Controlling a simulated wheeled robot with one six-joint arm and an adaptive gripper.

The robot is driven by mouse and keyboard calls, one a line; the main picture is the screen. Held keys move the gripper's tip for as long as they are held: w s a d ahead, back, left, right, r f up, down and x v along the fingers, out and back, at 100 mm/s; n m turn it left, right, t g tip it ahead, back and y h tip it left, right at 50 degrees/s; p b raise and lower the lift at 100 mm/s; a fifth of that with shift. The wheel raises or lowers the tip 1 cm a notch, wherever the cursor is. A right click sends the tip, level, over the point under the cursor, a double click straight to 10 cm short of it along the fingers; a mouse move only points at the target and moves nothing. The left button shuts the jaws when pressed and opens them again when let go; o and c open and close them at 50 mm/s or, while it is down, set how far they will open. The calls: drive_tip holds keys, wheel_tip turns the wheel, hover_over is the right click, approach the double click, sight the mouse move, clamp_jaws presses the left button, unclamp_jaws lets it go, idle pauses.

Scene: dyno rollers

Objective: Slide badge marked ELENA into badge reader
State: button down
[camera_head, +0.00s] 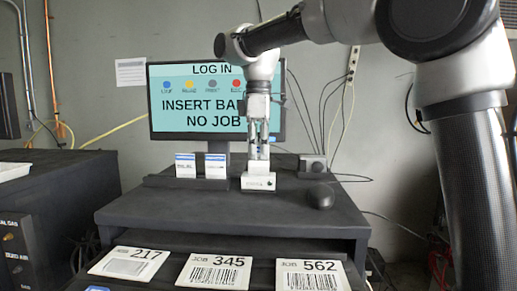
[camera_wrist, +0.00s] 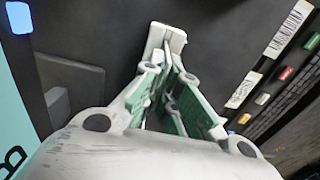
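My gripper (camera_head: 259,152) points down over the desk, in front of the monitor. In the wrist view its green-padded fingers (camera_wrist: 168,78) close together on a white badge (camera_wrist: 165,38). Two more white badges, a left one (camera_head: 185,166) and a right one (camera_head: 215,166), stand in a dark rack (camera_head: 158,181). A small dark box (camera_head: 313,167), possibly the badge reader, is to the right.
The monitor (camera_head: 180,138) reads LOG IN and NO JOB, partly hidden by my arm. Job cards 217 (camera_head: 128,263), 345 (camera_head: 214,271) and 562 (camera_head: 311,276) lie in front, lower down. The front desk top is clear.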

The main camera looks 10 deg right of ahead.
drive_tip(key=shift+f, duration=1.1)
drive_tip(key=c, duration=1.6)
unclamp_jaws()
drive_tip(key=shift+o, duration=0.2)
wheel_tip(320, 180, up, 12)
drive_tip(key=shift+f, duration=0.1)
